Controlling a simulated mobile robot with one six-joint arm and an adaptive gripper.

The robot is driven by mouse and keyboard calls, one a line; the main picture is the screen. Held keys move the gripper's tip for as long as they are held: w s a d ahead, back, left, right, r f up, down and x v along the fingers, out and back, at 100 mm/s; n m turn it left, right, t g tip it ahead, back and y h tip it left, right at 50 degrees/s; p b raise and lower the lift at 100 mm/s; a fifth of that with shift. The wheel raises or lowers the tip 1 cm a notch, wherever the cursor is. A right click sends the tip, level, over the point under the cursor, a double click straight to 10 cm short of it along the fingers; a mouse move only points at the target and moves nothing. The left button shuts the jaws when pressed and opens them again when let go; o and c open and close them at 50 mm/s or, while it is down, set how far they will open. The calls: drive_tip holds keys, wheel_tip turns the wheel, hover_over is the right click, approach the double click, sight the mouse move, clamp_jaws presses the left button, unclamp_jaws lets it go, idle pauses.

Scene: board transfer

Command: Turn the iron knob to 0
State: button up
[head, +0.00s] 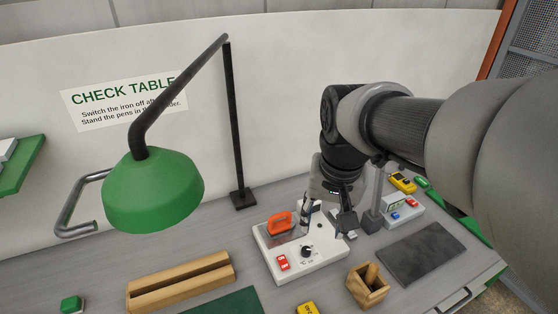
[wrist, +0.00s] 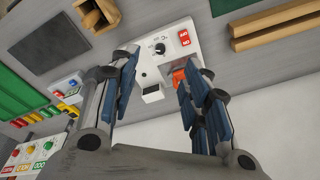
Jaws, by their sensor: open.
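The iron station is a white box (head: 328,258) on the grey table. Its black knob (head: 306,251) sits on the front part of the top face, with small markings around it too small to read. The knob also shows in the wrist view (wrist: 160,49), between and beyond my fingers. A red switch (head: 283,262) is left of the knob, and an orange-handled iron (head: 280,223) lies behind it. My gripper (head: 327,222) is open and empty, above the back part of the box. In the wrist view its two blue-padded fingers (wrist: 158,95) are spread wide, apart from the knob.
A green lamp (head: 152,190) hangs at left on a black post. A wooden pen holder (head: 368,287) stands right of the box, near a dark mat (head: 422,252). A wooden rack (head: 180,283) lies at left. A small device with coloured buttons (head: 401,212) is behind right.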

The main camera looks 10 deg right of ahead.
sight(306, 249)
drive_tip(key=w+f+m+g, duration=0.2)
drive_tip(key=w+f+m, duration=0.1)
drive_tip(key=w+f, duration=0.65)
drive_tip(key=f+b, duration=0.1)
drive_tip(key=f, duration=0.4)
drive_tip(key=w+f+b, duration=0.1)
drive_tip(key=f+b, duration=0.1)
drive_tip(key=f, duration=0.3)
drive_tip(key=f+b, duration=0.2)
drive_tip(key=f, duration=0.4)
drive_tip(key=shift+w+d+f, duration=0.1)
drive_tip(key=shift+w+d, duration=0.25)
drive_tip(key=shift+w, duration=0.05)
drive_tip(key=shift+c, duration=0.4)
clamp_jaws()
